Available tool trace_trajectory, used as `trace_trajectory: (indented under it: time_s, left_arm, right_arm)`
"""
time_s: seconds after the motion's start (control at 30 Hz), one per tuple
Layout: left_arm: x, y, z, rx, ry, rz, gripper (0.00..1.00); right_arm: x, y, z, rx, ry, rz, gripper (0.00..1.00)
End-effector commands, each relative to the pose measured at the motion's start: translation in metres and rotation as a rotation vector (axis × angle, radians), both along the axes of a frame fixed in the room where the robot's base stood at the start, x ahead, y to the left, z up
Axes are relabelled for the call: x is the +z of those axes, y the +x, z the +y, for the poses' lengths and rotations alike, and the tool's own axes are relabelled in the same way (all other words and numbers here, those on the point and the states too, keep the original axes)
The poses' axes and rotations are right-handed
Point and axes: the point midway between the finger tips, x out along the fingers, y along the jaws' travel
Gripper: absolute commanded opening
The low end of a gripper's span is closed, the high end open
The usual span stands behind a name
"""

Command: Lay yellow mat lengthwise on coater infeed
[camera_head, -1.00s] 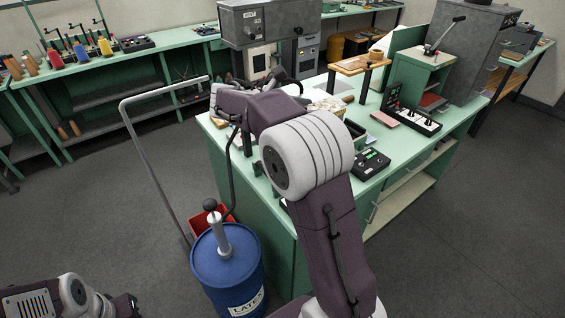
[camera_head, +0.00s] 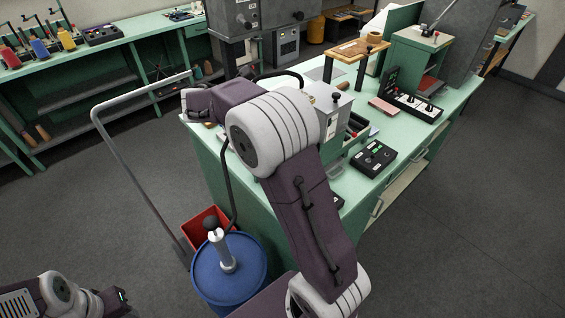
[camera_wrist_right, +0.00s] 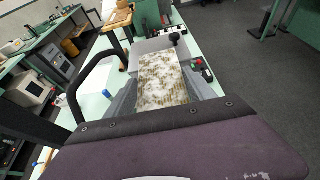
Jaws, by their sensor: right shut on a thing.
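In the right wrist view, a pale mat with yellow-brown mottling (camera_wrist_right: 162,80) stretches away beyond my dark wrist housing, between grey sloping surfaces. My right gripper (camera_wrist_right: 163,98) is shut on the mat's near end; its fingertips are not clear. In the head view my right arm reaches up and left over the green bench, and its hand and the mat are hidden behind its wrist. My left gripper (camera_head: 122,297) is low at the left edge, away from everything; its jaws are too small to read. I cannot tell which machine part is the coater infeed.
A green bench (camera_head: 225,175) lies under my right arm, with a grey box (camera_head: 336,125), a black control box (camera_head: 373,158) and a switch panel (camera_head: 412,106). A blue barrel (camera_head: 245,280), a red bin (camera_head: 200,230) and a bent grey rail (camera_head: 130,165) stand left of it. Open floor lies right.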

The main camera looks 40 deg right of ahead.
Motion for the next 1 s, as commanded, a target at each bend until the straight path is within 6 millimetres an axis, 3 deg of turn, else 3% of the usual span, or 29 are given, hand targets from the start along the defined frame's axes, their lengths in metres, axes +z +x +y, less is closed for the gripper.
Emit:
trace_trajectory:
  time_s: [0.03,0.5,0.63,0.87,1.0]
  left_arm:
    - [-0.003,0.000,0.000,0.000,0.000,0.000,0.36]
    - [-0.010,0.000,0.000,0.000,0.000,0.000,0.36]
    - [-0.010,0.000,0.000,0.000,0.000,0.000,0.36]
    - [-0.010,0.000,0.000,0.000,0.000,0.000,0.36]
    - [-0.010,0.000,0.000,0.000,0.000,0.000,0.36]
  right_arm:
    - [-0.017,0.000,0.000,0.001,-0.001,0.008,0.23]
    - [-0.156,0.000,0.000,0.001,0.000,0.007,0.23]
    - [-0.181,0.000,0.000,0.000,0.001,0.003,0.23]
    - [-0.193,0.001,0.000,0.001,0.000,0.000,0.23]
    - [-0.218,0.001,0.000,0.000,0.001,0.003,0.23]
